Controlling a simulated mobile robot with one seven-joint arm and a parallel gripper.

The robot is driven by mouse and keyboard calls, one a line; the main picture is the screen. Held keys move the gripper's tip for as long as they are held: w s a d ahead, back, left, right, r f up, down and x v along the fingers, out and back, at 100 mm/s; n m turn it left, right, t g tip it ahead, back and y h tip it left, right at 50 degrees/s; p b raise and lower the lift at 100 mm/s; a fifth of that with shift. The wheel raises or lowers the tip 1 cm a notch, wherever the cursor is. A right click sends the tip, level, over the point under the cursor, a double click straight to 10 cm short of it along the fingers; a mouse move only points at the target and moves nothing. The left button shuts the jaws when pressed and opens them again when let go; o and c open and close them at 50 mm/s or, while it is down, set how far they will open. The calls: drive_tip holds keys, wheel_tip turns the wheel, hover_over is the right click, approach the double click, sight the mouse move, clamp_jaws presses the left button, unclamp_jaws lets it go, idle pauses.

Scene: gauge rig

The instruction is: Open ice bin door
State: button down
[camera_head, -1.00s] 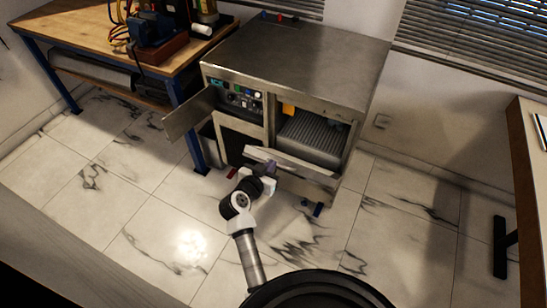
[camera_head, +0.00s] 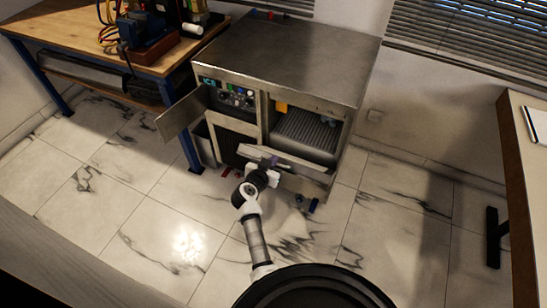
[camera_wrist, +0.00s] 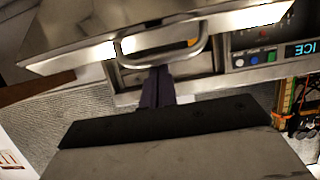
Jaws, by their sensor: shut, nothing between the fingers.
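The stainless steel ice machine (camera_head: 290,62) stands against the wall in the head view. Its ice bin door (camera_head: 300,168), low on the right side, is tilted outward, and the bin opening (camera_head: 305,130) shows above it. In the wrist view, which is turned upside down, the door's loop handle (camera_wrist: 165,42) crosses the upper middle. My gripper (camera_head: 272,167) is at the door's front; its dark purple fingers (camera_wrist: 157,80) are shut and empty. Their tips lie at the handle's bar; I cannot tell whether they touch it. The gripper partly hides the door in the head view.
A control panel cover (camera_head: 183,115) hangs open on the machine's left, beside the lit control panel (camera_head: 230,95). A wooden workbench (camera_head: 65,30) stands at the left and another table (camera_head: 515,180) at the right. Small red and blue items lie on the floor by the machine. Tiled floor in front is clear.

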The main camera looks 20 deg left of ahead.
drive_tip(key=shift+f, duration=0.1)
drive_tip(key=s+f+t+b, duration=0.4)
drive_tip(key=s+f+b, duration=0.9)
drive_tip(key=f+b, duration=0.1)
drive_tip(key=shift+a+f, duration=0.2)
drive_tip(key=shift+f, duration=0.4)
drive_tip(key=shift+w, duration=0.1)
